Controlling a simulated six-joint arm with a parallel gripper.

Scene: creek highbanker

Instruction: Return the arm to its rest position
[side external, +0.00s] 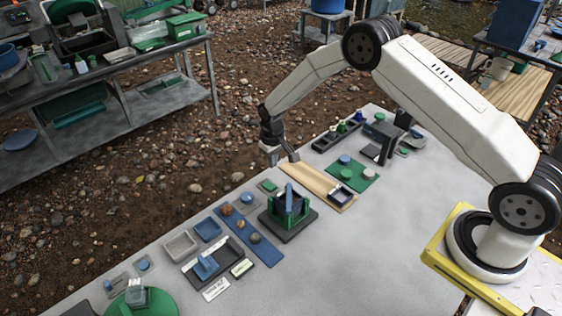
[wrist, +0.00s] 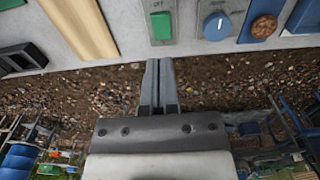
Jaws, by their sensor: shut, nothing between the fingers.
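My gripper (side external: 281,157) is at the end of the raised white arm, above the far edge of the grey table (side external: 330,246). In the wrist view my gripper (wrist: 159,66) has its two grey fingers together, with nothing between them. Behind the fingers is stony ground, just outside the table edge. The fingers appear clear of everything on the table; their exact height is hard to judge.
Near the gripper are a wooden board (side external: 318,186), a green switch plate (wrist: 161,27) and a blue knob (wrist: 217,26). A green box-like holder (side external: 288,208) stands mid-table. A blue strip (side external: 249,238) carries several round pieces.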

